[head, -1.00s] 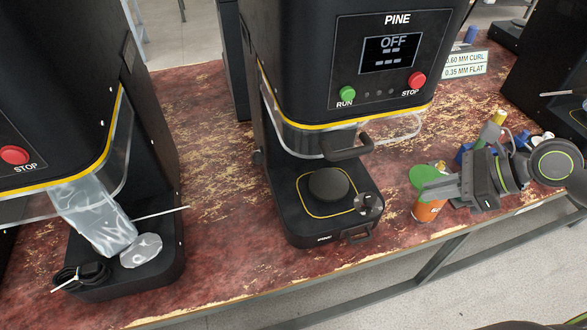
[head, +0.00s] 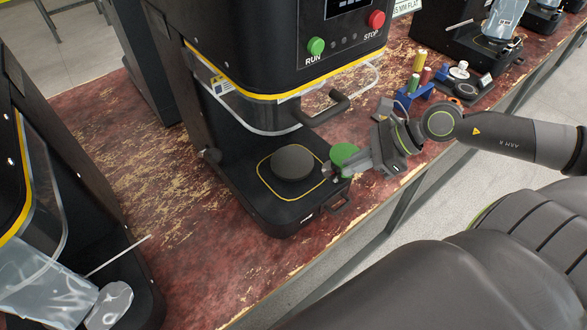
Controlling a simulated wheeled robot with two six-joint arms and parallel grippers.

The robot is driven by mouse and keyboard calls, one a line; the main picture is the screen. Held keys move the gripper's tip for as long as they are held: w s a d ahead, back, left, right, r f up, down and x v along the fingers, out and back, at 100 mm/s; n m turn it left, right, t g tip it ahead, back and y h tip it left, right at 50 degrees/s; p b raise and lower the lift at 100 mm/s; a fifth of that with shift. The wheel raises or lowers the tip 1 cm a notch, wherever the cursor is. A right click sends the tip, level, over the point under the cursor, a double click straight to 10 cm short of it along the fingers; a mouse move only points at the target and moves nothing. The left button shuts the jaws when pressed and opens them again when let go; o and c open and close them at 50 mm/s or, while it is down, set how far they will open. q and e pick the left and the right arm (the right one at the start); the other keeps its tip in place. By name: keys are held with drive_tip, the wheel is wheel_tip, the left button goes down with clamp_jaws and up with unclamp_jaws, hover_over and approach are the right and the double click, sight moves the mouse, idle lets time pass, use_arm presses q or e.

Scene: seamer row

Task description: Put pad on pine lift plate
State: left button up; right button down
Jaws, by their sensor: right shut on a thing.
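The pad appears to be a flat green disc (head: 344,153), held at the tips of my right gripper (head: 357,166), which is shut on it. The gripper and disc are at the right edge of the PINE machine's base. The pine lift plate (head: 292,162) is a round black plate inside a yellow outline on that base. Its top looks bare. The disc is just right of the plate and apart from it. How high the disc is above the base I cannot tell. My left gripper is out of view.
A black handle (head: 325,110) and clear guard overhang the rear of the base. Another machine with a clear bag (head: 45,290) and a thin rod stands at left. The worn red bench (head: 165,185) is clear between machines.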

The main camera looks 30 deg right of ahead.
drive_tip(key=w+a, duration=0.2)
drive_tip(key=a, duration=0.1)
drive_tip(key=w+a+b, duration=0.1)
drive_tip(key=w+a, duration=0.1)
drive_tip(key=shift+a+r, duration=0.1)
drive_tip(key=shift+a, duration=0.15)
drive_tip(key=shift+w+a, duration=0.9)
drive_tip(key=shift+a, duration=0.25)
drive_tip(key=shift+w+a, duration=0.85)
drive_tip(key=shift+a, duration=0.3)
drive_tip(key=shift+a+f+p, duration=0.1)
drive_tip(key=shift+f+p, duration=0.25)
drive_tip(key=shift+f, duration=0.45)
drive_tip(key=shift+f, duration=0.1)
drive_tip(key=shift+f, duration=0.1)
drive_tip(key=c, duration=1.5)
unclamp_jaws()
